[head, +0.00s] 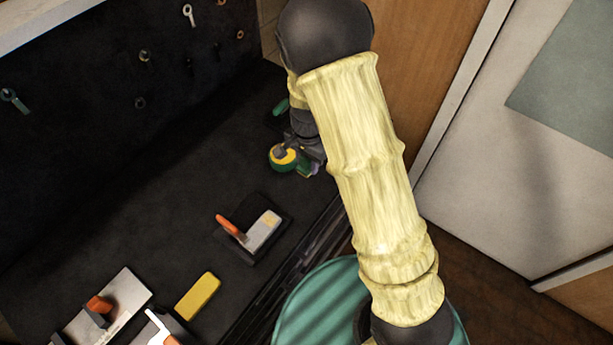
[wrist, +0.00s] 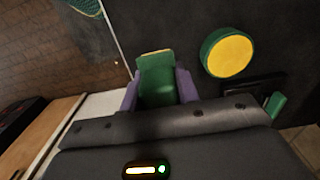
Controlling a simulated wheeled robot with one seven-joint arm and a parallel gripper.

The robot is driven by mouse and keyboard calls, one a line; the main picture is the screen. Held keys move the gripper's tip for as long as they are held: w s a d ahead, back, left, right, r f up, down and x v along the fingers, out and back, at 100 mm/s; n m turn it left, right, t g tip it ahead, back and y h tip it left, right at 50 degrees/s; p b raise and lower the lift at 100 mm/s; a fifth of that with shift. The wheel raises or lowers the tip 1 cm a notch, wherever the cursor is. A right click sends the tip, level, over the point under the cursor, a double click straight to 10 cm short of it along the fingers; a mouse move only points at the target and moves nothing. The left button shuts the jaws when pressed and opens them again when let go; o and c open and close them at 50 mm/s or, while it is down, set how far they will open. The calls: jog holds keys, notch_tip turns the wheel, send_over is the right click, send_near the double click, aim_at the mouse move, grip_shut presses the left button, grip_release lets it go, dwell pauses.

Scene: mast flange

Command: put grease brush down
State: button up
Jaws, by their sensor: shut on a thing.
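My gripper (wrist: 160,92) has purple fingers and is shut on a green piece with a yellowish end, which I take to be the grease brush (wrist: 157,75). In the head view my gripper (head: 314,168) is over the right part of the dark bench, partly behind my arm. The brush is mostly hidden there. A round green-and-yellow thing (head: 283,158) is just left of the gripper. It also shows in the wrist view (wrist: 228,53), right of the brush and apart from it. Whether the brush touches any surface I cannot tell.
The dark bench (head: 150,215) is bare left of my gripper. A dark pad (head: 252,254) holds an orange-handled tool (head: 231,228). A yellow block (head: 198,296) and a trowel-like tool (head: 110,310) lie nearer. A green item (head: 281,107) lies behind. A pegboard (head: 110,70) stands at the back.

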jog(key=shift+s+a+r, duration=0.1)
jog(key=shift+s+r, duration=0.05)
jog(key=p, duration=0.1)
send_over(307, 189)
jog(key=shift+f, duration=2.95)
jog(key=shift+f, duration=0.1)
jog(key=shift+f+p, duration=0.3)
jog(key=shift+f, duration=0.05)
jog(key=f, duration=0.3)
jog(key=shift+w+f+p, duration=0.2)
jog(key=shift+p, duration=0.2)
jog(key=shift+s, duration=0.1)
